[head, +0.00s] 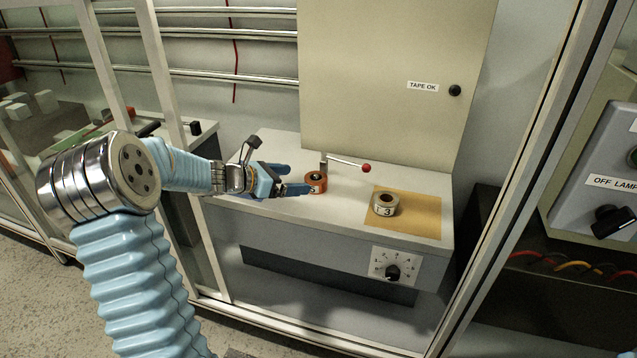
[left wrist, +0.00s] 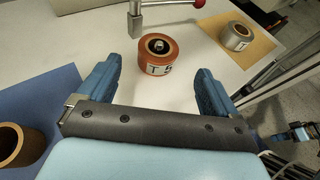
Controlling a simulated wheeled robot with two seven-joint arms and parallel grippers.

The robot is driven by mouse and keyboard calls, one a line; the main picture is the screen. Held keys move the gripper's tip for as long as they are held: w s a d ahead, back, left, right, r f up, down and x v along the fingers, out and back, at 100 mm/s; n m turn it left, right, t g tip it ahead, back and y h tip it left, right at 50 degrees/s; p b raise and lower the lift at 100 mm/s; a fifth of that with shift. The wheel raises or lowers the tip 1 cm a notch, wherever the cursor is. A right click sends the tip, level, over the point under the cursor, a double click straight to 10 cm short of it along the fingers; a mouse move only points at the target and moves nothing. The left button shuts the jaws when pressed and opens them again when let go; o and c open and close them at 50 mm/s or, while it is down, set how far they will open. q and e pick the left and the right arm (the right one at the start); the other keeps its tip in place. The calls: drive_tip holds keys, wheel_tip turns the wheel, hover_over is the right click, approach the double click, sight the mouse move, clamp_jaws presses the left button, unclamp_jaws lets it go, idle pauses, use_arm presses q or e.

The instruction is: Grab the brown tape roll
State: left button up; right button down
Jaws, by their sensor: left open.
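An orange-brown tape roll (head: 316,182), marked with a T and a blurred figure, stands on the white worktop around a small post. It also shows in the left wrist view (left wrist: 153,57), just beyond and between my fingertips. My left gripper (head: 298,179) is open and empty, low over the worktop, pointing at this roll. A second brown roll (left wrist: 18,146), a bare ring, shows at the lower left of the left wrist view by a blue mat (left wrist: 50,100); my arm and gripper hide it in the head view. A small blue and black part, perhaps my right gripper (left wrist: 298,133), shows at the right edge.
A lever with a red knob (head: 366,168) stands close behind the orange-brown roll. A cabinet panel (head: 390,80) hangs behind. Frame posts (head: 510,200) flank the worktop.

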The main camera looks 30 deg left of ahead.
sight(309, 180)
use_arm(q)
drive_tip(key=x, duration=0.8)
drive_tip(key=shift+w+a+f, duration=0.1)
drive_tip(key=shift+f, duration=0.15)
drive_tip(key=c, duration=1.2)
